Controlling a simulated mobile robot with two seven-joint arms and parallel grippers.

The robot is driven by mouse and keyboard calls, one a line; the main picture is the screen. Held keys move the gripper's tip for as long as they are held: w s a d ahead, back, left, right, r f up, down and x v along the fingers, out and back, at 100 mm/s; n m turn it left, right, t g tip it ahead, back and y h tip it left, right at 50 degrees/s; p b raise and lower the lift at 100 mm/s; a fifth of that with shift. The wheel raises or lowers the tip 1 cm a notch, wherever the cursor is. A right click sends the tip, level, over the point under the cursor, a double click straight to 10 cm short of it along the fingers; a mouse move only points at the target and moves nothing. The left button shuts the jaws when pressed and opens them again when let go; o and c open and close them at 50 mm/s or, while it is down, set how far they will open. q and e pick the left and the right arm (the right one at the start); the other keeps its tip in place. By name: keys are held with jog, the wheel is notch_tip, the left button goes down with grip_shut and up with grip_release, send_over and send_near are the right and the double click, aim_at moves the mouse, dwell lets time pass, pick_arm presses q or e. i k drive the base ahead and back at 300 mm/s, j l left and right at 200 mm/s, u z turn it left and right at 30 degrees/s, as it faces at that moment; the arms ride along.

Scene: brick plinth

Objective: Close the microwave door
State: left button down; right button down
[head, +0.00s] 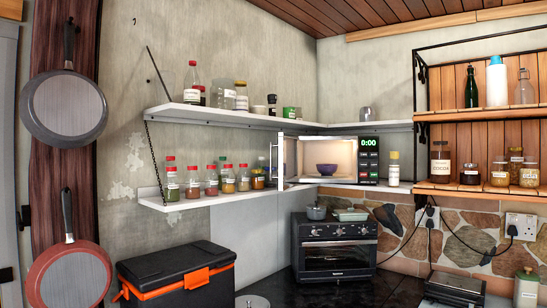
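The white microwave (340,181) stands on the lower wall shelf in the corner, in the middle of the head view. Its door (290,160) is open, swung out at the left side of the cavity and seen nearly edge-on. The lit cavity shows a purple bowl (326,169) inside. The control panel (369,160) on the right reads 0:00 in green. Neither of my grippers is in view.
Spice jars (228,178) line the lower shelf left of the door. A white-labelled bottle (394,168) stands right of the microwave. Below are a black toaster oven (335,250) and a black-and-orange cooler (178,275). Pans (64,107) hang at far left.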

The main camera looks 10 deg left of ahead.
aim_at(288, 145)
jog(key=i+l+u, duration=0.1)
jog(key=l, duration=0.25)
jog(key=i+l+u, duration=0.1)
jog(key=l, duration=0.25)
jog(key=i+l+u, duration=0.1)
jog(key=l, duration=0.3)
jog(key=i+l+u, duration=0.15)
jog(key=i+l, duration=0.25)
jog(key=i+l+u, duration=0.15)
jog(key=i+l, duration=0.25)
jog(key=l, duration=0.2)
